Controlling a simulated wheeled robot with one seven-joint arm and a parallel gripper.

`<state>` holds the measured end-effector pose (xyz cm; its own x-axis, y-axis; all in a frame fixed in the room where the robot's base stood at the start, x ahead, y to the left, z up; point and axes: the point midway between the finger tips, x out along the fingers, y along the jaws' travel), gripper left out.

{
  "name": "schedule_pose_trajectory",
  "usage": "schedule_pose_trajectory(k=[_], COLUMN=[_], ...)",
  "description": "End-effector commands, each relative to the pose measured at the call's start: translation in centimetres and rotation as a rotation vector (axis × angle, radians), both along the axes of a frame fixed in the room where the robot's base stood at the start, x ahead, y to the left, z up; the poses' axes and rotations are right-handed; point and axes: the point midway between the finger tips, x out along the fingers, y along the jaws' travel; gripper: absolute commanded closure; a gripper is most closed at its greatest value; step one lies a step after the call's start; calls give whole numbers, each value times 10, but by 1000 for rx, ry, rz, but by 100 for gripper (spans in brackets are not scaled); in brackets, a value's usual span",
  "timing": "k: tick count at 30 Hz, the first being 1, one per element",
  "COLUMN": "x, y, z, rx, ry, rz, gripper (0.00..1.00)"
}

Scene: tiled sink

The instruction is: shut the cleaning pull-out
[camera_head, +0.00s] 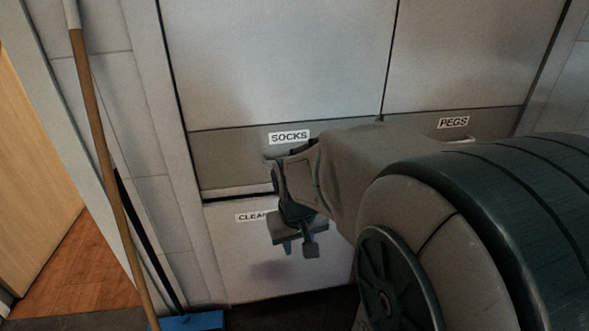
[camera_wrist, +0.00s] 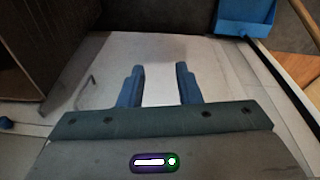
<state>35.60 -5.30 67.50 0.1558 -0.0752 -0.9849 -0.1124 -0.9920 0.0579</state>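The cleaning pull-out (camera_head: 245,265) is the pale front low in the head view, under the socks drawer. Its label (camera_head: 250,217) reads "CLEAN" before my gripper covers the rest. A dark gap runs along its top edge; how far out it stands is hard to tell. My gripper (camera_head: 298,247) is in front of this panel, and contact cannot be made out. In the wrist view, the two fingers of my gripper (camera_wrist: 160,82) stand apart with nothing held between them. A pale surface lies behind them. The pull-out's handle is not clearly visible.
The socks drawer (camera_head: 230,158) and the pegs drawer (camera_head: 490,124) look closed above. A wooden-handled broom (camera_head: 100,150) leans at the left, by a blue item (camera_head: 195,321) on the floor. My arm covers the lower right.

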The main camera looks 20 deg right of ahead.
Motion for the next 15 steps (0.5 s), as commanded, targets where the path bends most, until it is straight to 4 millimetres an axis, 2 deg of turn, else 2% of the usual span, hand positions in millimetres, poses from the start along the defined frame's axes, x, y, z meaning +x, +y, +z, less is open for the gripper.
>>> schedule_pose_trajectory(k=[1,6,9,15], x=[12,46,62,79], y=[-18,-71,-107,-174], z=[3,-1,-6,-15], rx=[-6,-23,-24,-15], ry=[-6,-54,-88,-164], rz=[-35,-108,-154,-244], gripper=[69,69,69,69])
